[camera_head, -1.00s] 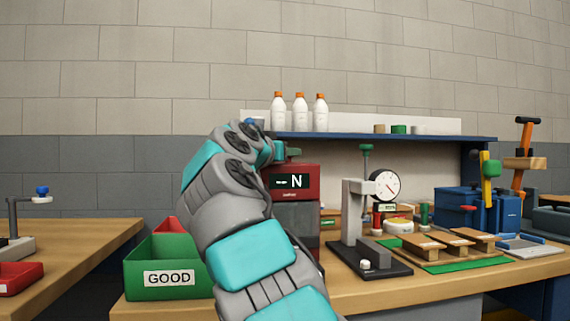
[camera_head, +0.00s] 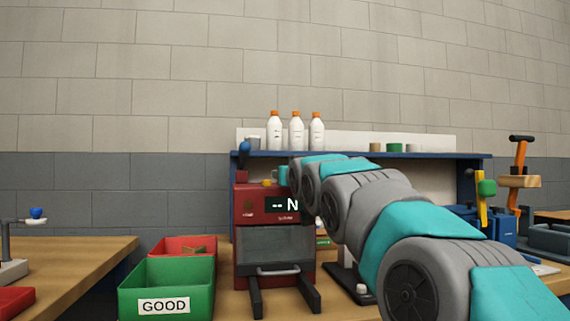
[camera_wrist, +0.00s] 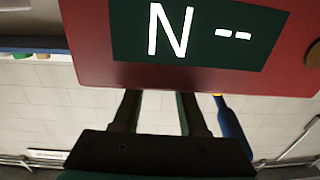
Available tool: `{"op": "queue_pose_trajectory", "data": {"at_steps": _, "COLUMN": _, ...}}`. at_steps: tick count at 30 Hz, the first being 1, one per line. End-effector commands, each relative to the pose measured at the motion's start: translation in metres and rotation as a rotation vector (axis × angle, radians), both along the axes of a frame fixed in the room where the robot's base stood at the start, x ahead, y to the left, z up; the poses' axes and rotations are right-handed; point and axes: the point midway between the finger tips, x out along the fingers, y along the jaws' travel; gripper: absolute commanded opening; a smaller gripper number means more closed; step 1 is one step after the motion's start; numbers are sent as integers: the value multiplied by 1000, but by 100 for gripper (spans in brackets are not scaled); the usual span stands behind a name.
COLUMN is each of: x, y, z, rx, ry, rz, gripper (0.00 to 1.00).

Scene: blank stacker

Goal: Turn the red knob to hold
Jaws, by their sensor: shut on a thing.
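The red machine (camera_head: 262,203) stands on the bench with a dark display (camera_head: 285,205) reading "-- N". In the wrist view this display (camera_wrist: 185,30) fills the top, upside down. I cannot make out the red knob for certain in either view. My gripper (camera_wrist: 158,112) reaches in at the red housing's top edge, its two fingers apart and their tips hidden behind the red panel. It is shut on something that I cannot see. In the head view my arm comes from the right and largely covers my gripper at the machine's top.
A blue-handled lever (camera_head: 243,156) rises at the machine's left; a blue handle (camera_wrist: 230,128) shows beside my fingers. The green GOOD bin (camera_head: 165,285) and a red bin (camera_head: 185,246) stand left. White bottles (camera_head: 296,133) are on the shelf behind.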

Motion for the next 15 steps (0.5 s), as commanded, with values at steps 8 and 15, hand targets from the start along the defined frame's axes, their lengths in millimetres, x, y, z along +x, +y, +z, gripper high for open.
{"op": "queue_pose_trajectory", "data": {"at_steps": 8, "x": 0, "y": 0, "z": 7, "rx": 13, "ry": -1, "rz": 159, "gripper": 0}}
{"op": "queue_pose_trajectory", "data": {"at_steps": 15, "x": 2, "y": -3, "z": 5, "rx": 12, "ry": -4, "rz": 287, "gripper": 0}}
